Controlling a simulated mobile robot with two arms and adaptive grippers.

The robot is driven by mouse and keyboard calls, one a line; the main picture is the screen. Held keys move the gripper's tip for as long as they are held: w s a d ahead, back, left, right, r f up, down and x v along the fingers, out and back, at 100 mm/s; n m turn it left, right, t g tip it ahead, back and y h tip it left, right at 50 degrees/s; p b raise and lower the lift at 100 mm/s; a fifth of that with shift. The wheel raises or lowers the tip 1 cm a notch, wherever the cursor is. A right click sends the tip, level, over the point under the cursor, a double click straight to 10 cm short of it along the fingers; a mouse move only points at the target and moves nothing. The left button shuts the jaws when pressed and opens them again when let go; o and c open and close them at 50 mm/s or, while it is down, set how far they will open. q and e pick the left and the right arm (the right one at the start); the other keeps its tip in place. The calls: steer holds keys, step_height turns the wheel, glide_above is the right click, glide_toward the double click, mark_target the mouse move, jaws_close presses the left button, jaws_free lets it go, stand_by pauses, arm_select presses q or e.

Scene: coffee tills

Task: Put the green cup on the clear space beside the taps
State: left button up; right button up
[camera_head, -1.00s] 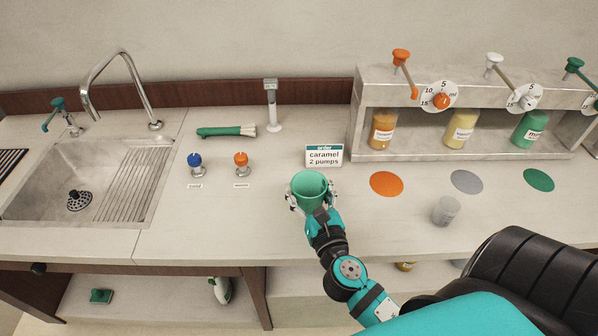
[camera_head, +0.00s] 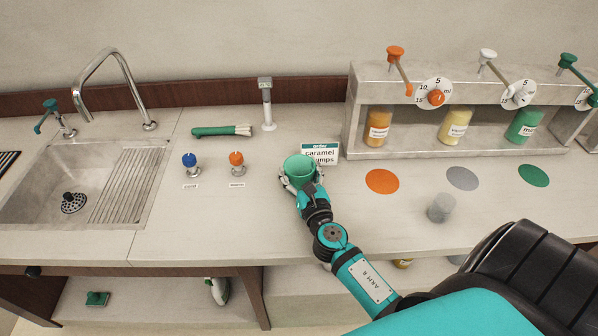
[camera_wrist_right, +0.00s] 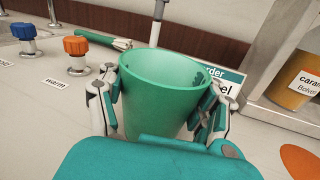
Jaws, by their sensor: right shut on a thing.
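The green cup (camera_head: 299,170) is upright in my right gripper (camera_head: 300,184), in front of the order sign. In the right wrist view the cup (camera_wrist_right: 160,100) sits between the two fingers of the right gripper (camera_wrist_right: 160,110), which press on its sides. Its inside looks empty. I cannot tell if its base touches the counter. The taps, one blue (camera_head: 190,160) and one orange (camera_head: 236,159), stand left of the cup. They also show in the right wrist view, blue (camera_wrist_right: 24,34) and orange (camera_wrist_right: 76,50). My left gripper is not in view.
The order sign (camera_head: 321,150) stands just behind the cup. A green-handled brush (camera_head: 220,131) lies behind the taps. The sink (camera_head: 110,175) is at the left. The syrup stand (camera_head: 430,154) and a clear cup (camera_head: 441,208) are right. The counter between taps and cup is bare.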

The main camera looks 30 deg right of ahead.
steer(key=shift+f, duration=0.2)
steer(key=o, duration=1.1)
steer(key=shift+r, duration=0.1)
steer(key=shift+s+r, duration=0.1)
steer(key=shift+s, duration=0.05)
steer(key=b+v, duration=0.3)
steer(key=v, duration=0.7)
steer(key=shift+s+a, duration=0.1)
steer(key=shift+s, duration=0.25)
steer(key=shift+s+a+r, duration=0.1)
steer(key=shift+s+a, duration=0.05)
steer(key=shift+s, duration=0.35)
